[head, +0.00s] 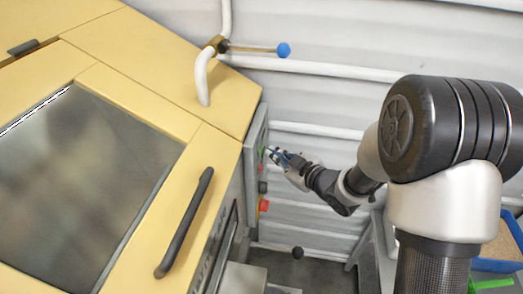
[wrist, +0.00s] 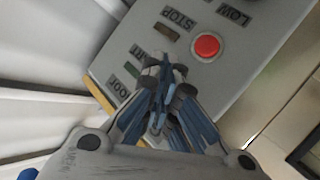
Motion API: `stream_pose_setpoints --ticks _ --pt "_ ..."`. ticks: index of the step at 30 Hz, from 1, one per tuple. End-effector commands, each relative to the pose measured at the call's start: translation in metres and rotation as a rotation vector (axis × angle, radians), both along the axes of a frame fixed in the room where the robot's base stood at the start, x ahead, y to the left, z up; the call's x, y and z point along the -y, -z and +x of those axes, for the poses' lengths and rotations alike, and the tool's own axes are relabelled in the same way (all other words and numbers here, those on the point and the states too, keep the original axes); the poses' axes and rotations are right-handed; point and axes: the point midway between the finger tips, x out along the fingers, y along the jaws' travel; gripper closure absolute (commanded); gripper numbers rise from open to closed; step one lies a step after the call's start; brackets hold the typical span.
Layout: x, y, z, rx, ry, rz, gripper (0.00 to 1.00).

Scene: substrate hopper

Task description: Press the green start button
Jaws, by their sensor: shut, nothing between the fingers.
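The grey control panel (head: 254,150) is on the side of the yellow machine, and its labelled face fills the upper right of the wrist view (wrist: 215,75). My gripper (head: 270,152) reaches it from the right with fingers closed and empty. In the wrist view the fingertips (wrist: 163,64) lie over the panel, below the STOP label and left of the red button (wrist: 206,46).
The red button also shows lower on the panel in the head view (head: 263,205). A blue-knobbed lever (head: 283,50) is above. The machine door has a dark handle (head: 184,222). White ribbed wall (head: 330,95) stands behind; a blue tray (head: 500,248) is at right.

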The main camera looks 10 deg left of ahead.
Motion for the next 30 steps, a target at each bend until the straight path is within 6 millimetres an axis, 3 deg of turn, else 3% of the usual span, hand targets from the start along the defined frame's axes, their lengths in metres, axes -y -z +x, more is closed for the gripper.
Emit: stream_pose_setpoints --ticks 30 --pt "-0.0085 -0.0001 0.0004 0.000 0.000 0.000 1.00"
